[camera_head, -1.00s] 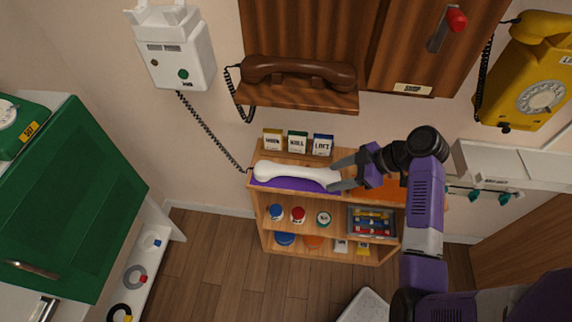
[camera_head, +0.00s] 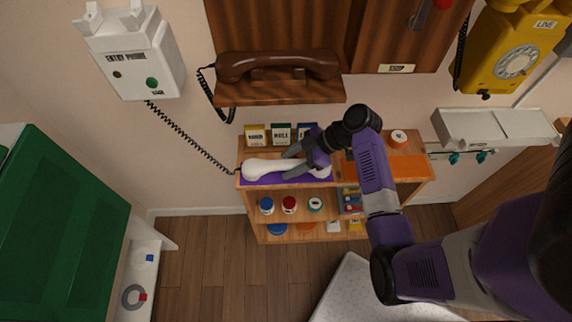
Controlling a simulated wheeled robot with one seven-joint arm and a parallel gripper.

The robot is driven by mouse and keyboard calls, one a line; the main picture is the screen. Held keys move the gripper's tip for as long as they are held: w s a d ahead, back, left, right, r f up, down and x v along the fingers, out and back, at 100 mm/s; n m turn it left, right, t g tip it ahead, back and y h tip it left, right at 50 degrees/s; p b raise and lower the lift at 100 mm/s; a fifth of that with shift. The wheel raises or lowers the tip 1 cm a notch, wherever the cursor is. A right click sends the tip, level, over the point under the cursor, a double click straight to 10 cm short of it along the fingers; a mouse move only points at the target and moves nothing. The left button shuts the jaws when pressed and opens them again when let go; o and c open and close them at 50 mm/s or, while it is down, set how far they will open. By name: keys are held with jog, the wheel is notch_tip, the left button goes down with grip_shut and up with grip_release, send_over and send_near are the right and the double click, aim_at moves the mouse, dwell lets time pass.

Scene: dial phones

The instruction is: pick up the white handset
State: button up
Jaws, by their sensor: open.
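The white handset (camera_head: 263,168) lies on a purple mat (camera_head: 258,182) at the left of the small wooden shelf's top. A black coiled cord runs from its left end up to the white entry phone (camera_head: 134,52) on the wall. My gripper (camera_head: 288,166) is open, with its grey fingers over the middle of the handset and pointing left. My gripper hides part of the handset; its right end shows beyond the fingers. I cannot tell whether the fingers touch it.
Several small boxes (camera_head: 281,133) stand behind the handset. An orange mat (camera_head: 408,167) lies at the shelf's right. A brown handset (camera_head: 277,66) rests on a ledge above. A yellow dial phone (camera_head: 508,55) hangs at right. A green cabinet (camera_head: 60,230) stands at left.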

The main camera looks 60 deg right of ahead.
jog(key=shift+x, duration=0.85)
jog(key=shift+c, duration=0.4)
grip_shut()
jog(key=shift+r, duration=0.15)
